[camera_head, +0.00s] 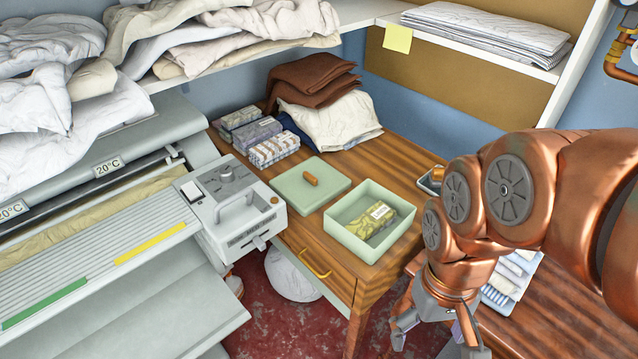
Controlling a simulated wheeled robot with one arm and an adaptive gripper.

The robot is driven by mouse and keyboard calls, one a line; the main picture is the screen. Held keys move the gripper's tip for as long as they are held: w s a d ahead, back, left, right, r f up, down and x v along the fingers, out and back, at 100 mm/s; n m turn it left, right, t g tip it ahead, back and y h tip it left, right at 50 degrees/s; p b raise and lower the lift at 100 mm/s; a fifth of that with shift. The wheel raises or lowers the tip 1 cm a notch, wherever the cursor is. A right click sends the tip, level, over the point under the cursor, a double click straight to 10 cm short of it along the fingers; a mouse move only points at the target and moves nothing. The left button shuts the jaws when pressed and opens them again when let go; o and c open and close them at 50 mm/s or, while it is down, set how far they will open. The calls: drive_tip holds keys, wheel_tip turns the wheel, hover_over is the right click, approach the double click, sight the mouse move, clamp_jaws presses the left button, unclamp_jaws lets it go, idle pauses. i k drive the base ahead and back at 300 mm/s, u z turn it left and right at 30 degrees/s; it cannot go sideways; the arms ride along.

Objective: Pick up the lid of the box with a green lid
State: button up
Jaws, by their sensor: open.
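The pale green lid (325,190) lies flat on the wooden table, just left of its box. A short orange-brown knob (310,178) stands on the lid. The pale green box (355,248) is open at the top and holds a small yellow-green patterned packet (370,221) with a label. My gripper (436,349) is at the lower right, pointing down, with its fingers spread and nothing seen between them. It is apart from the lid and nearer the camera, to the right of and below the box in the picture. The bottom edge of the frame cuts off part of it.
Several wrapped bundles (273,150) and folded brown cloths (312,82) stand behind the lid on the table (395,165). The ironer's grey control unit (235,208) is close to the lid's left. A small metal tray (430,181) is near my arm.

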sight(309, 185)
drive_tip(key=k, duration=0.5)
drive_tip(key=u, duration=0.5)
drive_tip(key=i, duration=0.45)
drive_tip(key=u, duration=0.75)
drive_tip(key=i, duration=0.5)
drive_tip(key=u, duration=0.05)
